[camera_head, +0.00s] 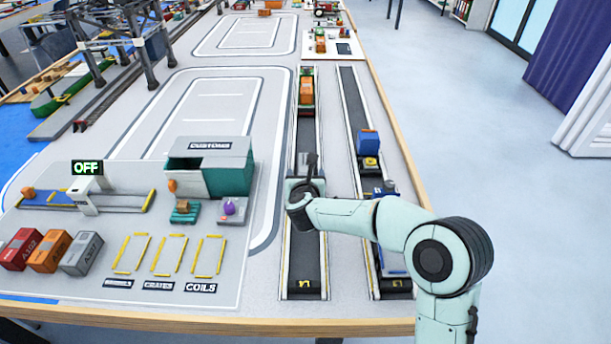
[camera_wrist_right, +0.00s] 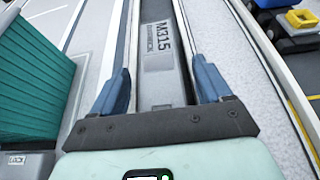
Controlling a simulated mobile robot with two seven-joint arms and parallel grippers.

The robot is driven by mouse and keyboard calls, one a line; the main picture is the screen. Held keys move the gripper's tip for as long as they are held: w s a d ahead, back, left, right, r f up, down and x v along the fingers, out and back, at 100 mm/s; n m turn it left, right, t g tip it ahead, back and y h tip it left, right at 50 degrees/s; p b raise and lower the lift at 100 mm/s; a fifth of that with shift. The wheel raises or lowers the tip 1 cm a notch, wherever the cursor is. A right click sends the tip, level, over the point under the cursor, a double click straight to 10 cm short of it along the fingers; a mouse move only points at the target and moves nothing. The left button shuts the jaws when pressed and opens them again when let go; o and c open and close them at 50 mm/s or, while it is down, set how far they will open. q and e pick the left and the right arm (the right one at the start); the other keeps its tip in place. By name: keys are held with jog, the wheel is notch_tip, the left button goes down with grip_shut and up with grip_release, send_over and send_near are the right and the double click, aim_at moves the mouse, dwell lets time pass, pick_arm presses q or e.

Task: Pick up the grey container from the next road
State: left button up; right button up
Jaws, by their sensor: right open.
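A grey container marked M315 (camera_wrist_right: 158,65) lies lengthwise between the fingers in the right wrist view. My right gripper (camera_wrist_right: 162,88) is open, with one blue finger on each side of it; I cannot tell whether they touch it. In the head view my right gripper (camera_head: 305,184) is over the middle of the left dark road (camera_head: 305,252). The wrist hides most of what lies beneath it there. My left gripper is not in view.
An orange container (camera_head: 306,91) stands farther up the same road. A blue container (camera_head: 368,142) is on the right road (camera_head: 352,101). The teal customs building (camera_head: 233,172) stands left of my gripper. Another grey container (camera_head: 83,253) sits at the left beside red and orange ones.

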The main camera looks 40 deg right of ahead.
jog(key=c, duration=1.1)
jog(key=shift+r, duration=0.15)
jog(key=shift+c, duration=0.2)
